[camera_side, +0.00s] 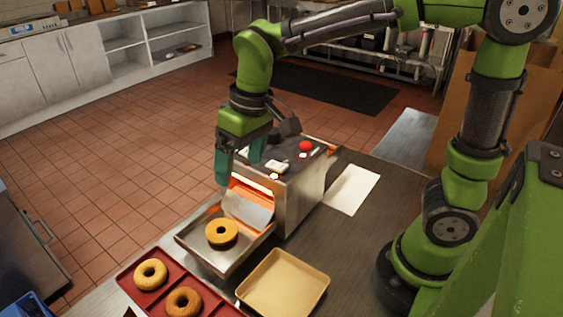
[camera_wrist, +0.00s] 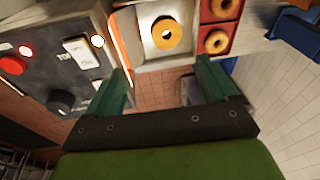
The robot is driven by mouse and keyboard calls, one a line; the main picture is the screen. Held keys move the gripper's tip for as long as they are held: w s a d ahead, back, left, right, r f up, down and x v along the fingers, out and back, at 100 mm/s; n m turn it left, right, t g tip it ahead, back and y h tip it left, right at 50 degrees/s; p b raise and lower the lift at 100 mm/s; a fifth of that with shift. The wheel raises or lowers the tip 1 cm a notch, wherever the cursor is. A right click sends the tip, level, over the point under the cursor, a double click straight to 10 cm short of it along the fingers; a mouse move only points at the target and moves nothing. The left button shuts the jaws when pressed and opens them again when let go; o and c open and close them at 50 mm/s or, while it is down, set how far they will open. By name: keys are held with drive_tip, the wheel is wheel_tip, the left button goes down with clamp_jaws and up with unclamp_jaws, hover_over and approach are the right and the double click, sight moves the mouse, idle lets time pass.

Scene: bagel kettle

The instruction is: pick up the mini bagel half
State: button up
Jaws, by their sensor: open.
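A mini bagel half (camera_side: 222,233), a golden-brown ring with a dark hole, lies on the metal tray (camera_side: 199,251) at the toaster's glowing mouth. In the wrist view the bagel half (camera_wrist: 167,34) is at the top middle on the pale tray. My gripper (camera_side: 238,168) is open and empty, fingers pointing down, above and behind the bagel half, close to the toaster's front edge. In the wrist view my gripper (camera_wrist: 160,70) shows two green fingers spread wide, with the bagel half beyond them. No contact with the bagel half shows.
The toaster (camera_side: 300,190) has a red button (camera_side: 306,146) and switches on top, close beside my gripper. A red tray (camera_side: 133,281) holds two more bagels (camera_side: 151,273). An empty beige tray (camera_side: 283,285) is at the front. White paper (camera_side: 352,189) lies right of the toaster.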

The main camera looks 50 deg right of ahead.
sight(220, 224)
drive_tip(key=w+a+n+g+h, duration=0.1)
drive_tip(key=w+a+n+g, duration=0.1)
drive_tip(key=w+a, duration=0.25)
drive_tip(key=f, duration=1.6)
drive_tip(key=shift+s+d+f, duration=0.1)
drive_tip(key=shift+d+f, duration=0.2)
drive_tip(key=shift+d, duration=0.1)
drive_tip(key=shift+c, duration=0.4)
drive_tip(key=c, duration=0.8)
drive_tip(key=shift+r, duration=0.1)
wheel_tip(220, 224, up, 10)
